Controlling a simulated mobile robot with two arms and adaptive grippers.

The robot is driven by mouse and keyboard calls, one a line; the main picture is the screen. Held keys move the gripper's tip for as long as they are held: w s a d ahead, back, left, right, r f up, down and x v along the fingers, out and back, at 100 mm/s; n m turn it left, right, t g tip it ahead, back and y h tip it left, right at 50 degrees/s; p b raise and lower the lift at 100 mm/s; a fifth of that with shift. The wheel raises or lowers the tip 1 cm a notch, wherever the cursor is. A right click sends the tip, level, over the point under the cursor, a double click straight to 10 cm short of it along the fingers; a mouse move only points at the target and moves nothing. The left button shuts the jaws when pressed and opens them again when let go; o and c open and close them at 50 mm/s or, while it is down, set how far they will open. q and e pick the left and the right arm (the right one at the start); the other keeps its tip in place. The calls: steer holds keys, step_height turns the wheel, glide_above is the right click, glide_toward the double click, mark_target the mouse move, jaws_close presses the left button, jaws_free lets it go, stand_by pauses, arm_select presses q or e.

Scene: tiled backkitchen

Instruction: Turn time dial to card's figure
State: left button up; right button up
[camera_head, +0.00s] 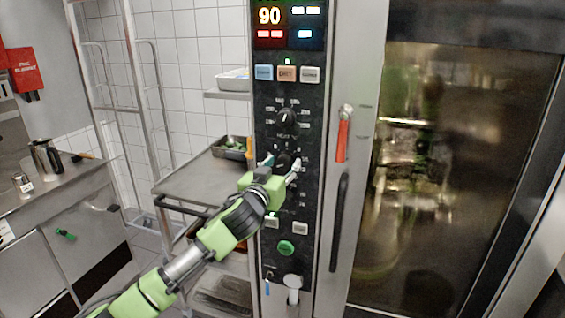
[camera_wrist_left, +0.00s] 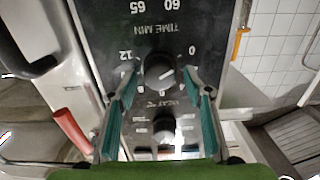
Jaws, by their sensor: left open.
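The time dial (camera_wrist_left: 160,72) is a dark round knob on the black oven panel (camera_head: 270,205), with "TIME MIN" upside down near it in the left wrist view. In the head view the dial (camera_head: 284,160) is the lower knob, partly hidden by my left gripper (camera_head: 281,167). My left gripper is open, with its teal-padded fingers (camera_wrist_left: 162,88) on either side of the dial; I cannot tell whether they touch it. The dial's exact setting is unclear. No card with a readable figure shows. My right gripper is not in view.
The heat dial (camera_head: 287,117) sits above the time dial, below a display (camera_head: 270,16) reading 90. A red-handled lever (camera_head: 343,135) and a dark door handle (camera_head: 339,220) are right of the panel. A steel shelf (camera_head: 190,183) with a tray (camera_head: 231,148) stands left.

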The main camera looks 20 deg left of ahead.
arm_select(q)
steer(key=shift+w, duration=0.3)
steer(key=c, duration=1.1)
steer(key=shift+o, duration=0.2)
